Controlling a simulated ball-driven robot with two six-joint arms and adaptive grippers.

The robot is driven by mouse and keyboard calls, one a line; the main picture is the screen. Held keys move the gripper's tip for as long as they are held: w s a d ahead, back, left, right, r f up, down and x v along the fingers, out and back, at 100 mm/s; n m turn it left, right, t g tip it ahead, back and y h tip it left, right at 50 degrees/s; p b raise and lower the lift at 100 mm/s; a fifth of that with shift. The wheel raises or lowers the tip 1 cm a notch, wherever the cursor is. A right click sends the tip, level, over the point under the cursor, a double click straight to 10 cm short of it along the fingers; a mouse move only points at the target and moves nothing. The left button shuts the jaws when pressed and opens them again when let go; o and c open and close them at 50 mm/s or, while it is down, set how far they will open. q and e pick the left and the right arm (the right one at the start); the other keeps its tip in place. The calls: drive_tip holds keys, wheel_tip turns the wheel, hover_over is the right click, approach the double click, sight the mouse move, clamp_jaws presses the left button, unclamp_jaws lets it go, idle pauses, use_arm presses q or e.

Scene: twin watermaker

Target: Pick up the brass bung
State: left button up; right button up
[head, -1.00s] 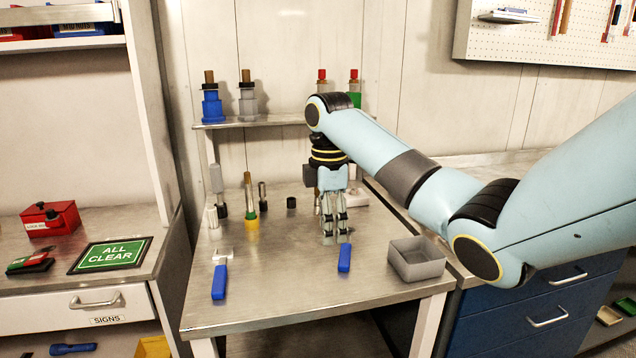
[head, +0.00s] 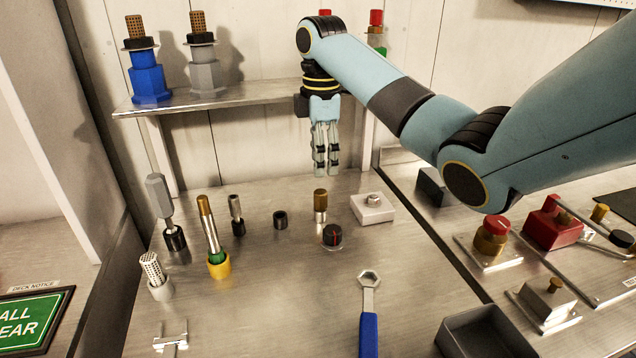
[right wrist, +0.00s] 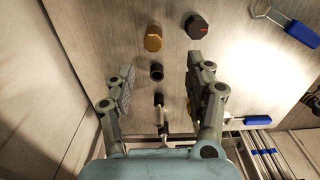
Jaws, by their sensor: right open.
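The brass bung (head: 320,198) appears to be the short piece with a brass-brown top and silvery lower part, upright on the steel table. In the right wrist view a brass hexagonal top (right wrist: 153,38) shows beyond the fingers, towards the upper edge. My right gripper (head: 325,170) points down, its fingertips seen just above the bung in the head view; their exact gap is unclear. In the right wrist view my right gripper (right wrist: 158,82) has its fingers apart with nothing held. My left gripper is not in view.
Close to the bung are a black knob with a red mark (head: 333,236), a small black cup (head: 280,219) and a white block (head: 372,208). A tall brass rod stands in a yellow cup (head: 218,266). A wrench (head: 368,320) lies in front. A shelf (head: 240,95) runs behind.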

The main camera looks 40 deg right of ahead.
sight(321, 192)
wheel_tip(321, 192, down, 5)
drive_tip(key=shift+w+d+r, duration=0.1)
drive_tip(key=shift+w+d, duration=0.05)
drive_tip(key=f, duration=0.2)
drive_tip(key=f+p, duration=0.1)
drive_tip(key=f, duration=0.2)
drive_tip(key=shift+w+d+f, duration=0.1)
drive_tip(key=shift+w+d, duration=0.05)
drive_tip(key=shift+w, duration=0.05)
drive_tip(key=shift+f, duration=0.35)
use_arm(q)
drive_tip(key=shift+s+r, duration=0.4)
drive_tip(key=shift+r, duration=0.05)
use_arm(e)
drive_tip(key=shift+c, duration=0.4)
clamp_jaws()
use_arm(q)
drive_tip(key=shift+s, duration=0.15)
use_arm(e)
drive_tip(key=shift+r, duration=0.15)
